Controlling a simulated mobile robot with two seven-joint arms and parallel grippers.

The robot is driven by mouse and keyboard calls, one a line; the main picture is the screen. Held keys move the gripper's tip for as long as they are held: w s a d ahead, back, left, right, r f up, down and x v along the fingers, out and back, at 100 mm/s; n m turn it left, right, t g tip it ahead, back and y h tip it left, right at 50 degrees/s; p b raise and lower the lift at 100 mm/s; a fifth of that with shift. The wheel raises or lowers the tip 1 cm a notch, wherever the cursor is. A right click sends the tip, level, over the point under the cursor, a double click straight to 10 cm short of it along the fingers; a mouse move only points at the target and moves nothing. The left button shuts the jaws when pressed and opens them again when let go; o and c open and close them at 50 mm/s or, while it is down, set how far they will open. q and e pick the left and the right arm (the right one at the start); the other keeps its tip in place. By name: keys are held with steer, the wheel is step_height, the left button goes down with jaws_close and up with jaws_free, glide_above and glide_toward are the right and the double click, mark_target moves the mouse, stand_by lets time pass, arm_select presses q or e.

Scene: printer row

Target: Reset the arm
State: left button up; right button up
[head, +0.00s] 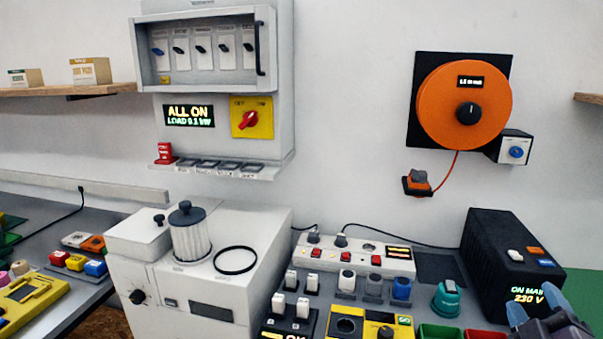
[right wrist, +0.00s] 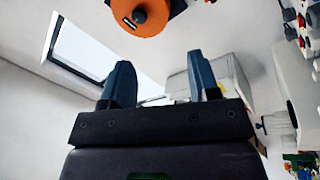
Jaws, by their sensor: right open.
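My right gripper (head: 541,309) shows at the lower right corner of the head view, in front of the black power box (head: 490,255). In the right wrist view its two blue fingers (right wrist: 162,88) stand wide apart with nothing between them. The gripper is open and empty, held up in the air. My left gripper is in neither view.
A grey bench holds a white machine (head: 180,280), a white switch panel (head: 352,260), a teal device (head: 446,299) and a yellow unit (head: 370,325). An orange reel (head: 465,105) and a breaker cabinet (head: 213,60) hang on the wall. The air before the wall is free.

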steer(key=s+a+f+m+g, duration=0.1)
steer(key=s+f+m+g, duration=0.25)
steer(key=f, duration=0.35)
steer(key=s+f+m+g, duration=0.3)
steer(key=f+g, duration=0.2)
steer(key=f, duration=0.2)
steer(key=s+a+f+m+g+y, duration=0.1)
steer(key=s+a+f+g+y, duration=0.5)
steer(key=s+a+f, duration=0.5)
steer(key=w+f+t+b, duration=0.3)
steer(key=f, duration=0.4)
steer(key=w+f+t+b, duration=0.3)
steer(key=f, duration=0.5)
steer(key=shift+w+n+y, duration=0.25)
steer(key=shift+n+y, duration=0.05)
steer(key=shift+n, duration=0.15)
steer(key=shift+r+t, duration=0.1)
steer(key=shift+t, duration=0.15)
